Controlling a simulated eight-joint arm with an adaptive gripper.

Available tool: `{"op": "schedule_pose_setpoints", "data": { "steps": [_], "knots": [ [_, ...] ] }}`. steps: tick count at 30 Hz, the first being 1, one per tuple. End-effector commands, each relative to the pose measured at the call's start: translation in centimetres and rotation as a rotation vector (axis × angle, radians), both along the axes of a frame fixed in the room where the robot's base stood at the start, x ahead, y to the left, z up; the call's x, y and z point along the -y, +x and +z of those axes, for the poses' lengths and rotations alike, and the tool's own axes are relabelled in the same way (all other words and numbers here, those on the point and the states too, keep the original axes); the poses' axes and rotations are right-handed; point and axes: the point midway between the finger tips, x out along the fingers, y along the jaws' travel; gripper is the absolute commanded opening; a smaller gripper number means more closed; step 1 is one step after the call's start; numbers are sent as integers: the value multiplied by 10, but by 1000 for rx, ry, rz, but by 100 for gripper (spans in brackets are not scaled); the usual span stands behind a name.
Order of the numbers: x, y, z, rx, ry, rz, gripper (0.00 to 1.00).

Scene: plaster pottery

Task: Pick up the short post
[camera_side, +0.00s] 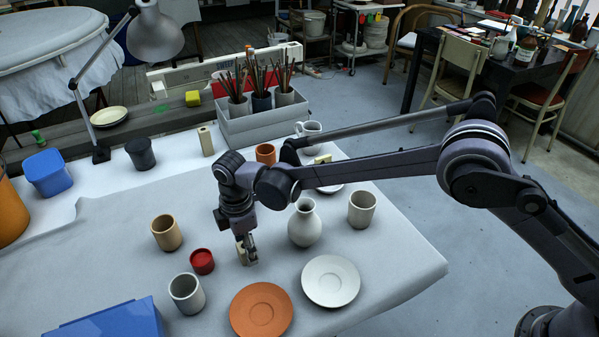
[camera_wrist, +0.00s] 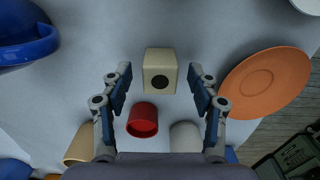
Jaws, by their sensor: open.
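The short post is a cream square block with a dark round hole in its top. It shows in the wrist view (camera_wrist: 160,70), between and slightly beyond my fingertips, with a gap on each side. In the side view the short post (camera_side: 248,257) stands on the white-covered table, partly hidden by my fingers. My gripper (camera_side: 247,243) points down right at the post. In the wrist view my gripper (camera_wrist: 160,88) is open and empty, one finger on each side. I cannot tell how far down the fingers reach.
A red cup (camera_side: 202,261) stands close left of the post. An orange saucer (camera_side: 261,310), white saucer (camera_side: 331,281) and white vase (camera_side: 304,224) lie to the front and right. A tan cup (camera_side: 167,232) and grey-white cup (camera_side: 187,293) are left. A taller post (camera_side: 206,141) stands farther back.

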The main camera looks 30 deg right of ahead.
Motion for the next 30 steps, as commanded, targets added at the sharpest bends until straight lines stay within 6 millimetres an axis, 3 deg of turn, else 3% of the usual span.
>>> {"op": "schedule_pose_setpoints", "data": {
  "steps": [4,12,18,30],
  "knots": [
    [-1,0,-14,0,0,0,60],
    [-1,0,-16,0,0,0,60],
    [-1,0,-16,0,0,-1,3],
    [-1,0,-10,1,0,-1,0]
  ]
}}
